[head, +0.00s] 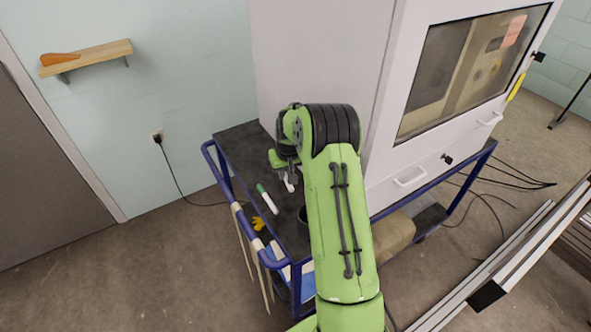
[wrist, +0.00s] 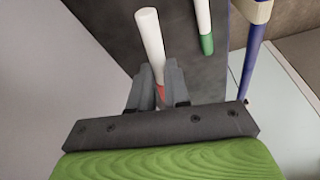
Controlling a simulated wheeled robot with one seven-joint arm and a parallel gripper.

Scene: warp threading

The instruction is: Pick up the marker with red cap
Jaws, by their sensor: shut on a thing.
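The marker with red cap (wrist: 151,38) shows in the wrist view as a white barrel with a bit of red at its lower end, between my fingers. My gripper (wrist: 160,82) is shut on it at the red end. In the head view my gripper (head: 286,174) is over the dark top of the cart, and the white end of the marker (head: 290,186) shows just below the fingers. The red cap is hidden there. I cannot tell whether the marker touches the cart top.
A white marker with a green cap (head: 268,199) lies on the blue-railed cart (head: 236,148), left of my gripper. A dark cup (head: 302,216) stands nearer, partly behind my arm. A large white machine (head: 325,55) rises behind. A yellow item (head: 258,223) is at the cart's near left edge.

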